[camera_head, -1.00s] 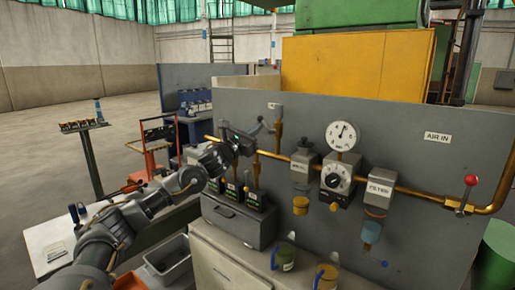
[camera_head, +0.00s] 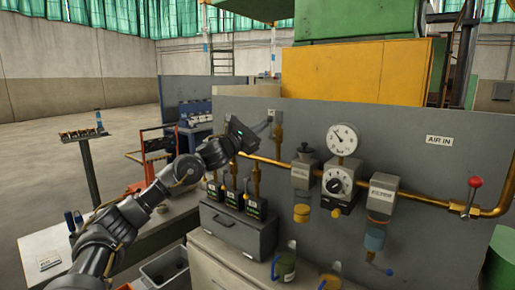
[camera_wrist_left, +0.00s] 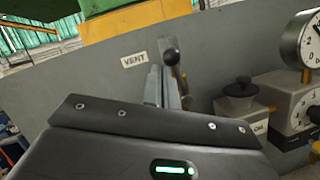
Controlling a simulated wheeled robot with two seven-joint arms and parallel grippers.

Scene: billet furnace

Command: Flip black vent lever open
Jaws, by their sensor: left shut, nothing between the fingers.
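The vent lever shows in the left wrist view as a black knob (camera_wrist_left: 171,56) on a short stem, just right of the VENT label (camera_wrist_left: 134,60) on the grey panel. My left gripper (camera_wrist_left: 166,84) is shut and empty, its fingers pointing at the panel just below the knob. They partly hide the lever's stem, and I cannot tell whether they touch it. In the head view my left gripper (camera_head: 264,124) is at the upper left of the panel, by the brass vent pipe (camera_head: 278,134). My right gripper is not in view.
The panel (camera_head: 400,135) carries a brass air pipe, a pressure gauge (camera_head: 342,138), a regulator (camera_head: 338,182) and a red-knobbed lever (camera_head: 475,182) at the right. A grey box (camera_head: 238,232) with several small black-based valves stands below my gripper.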

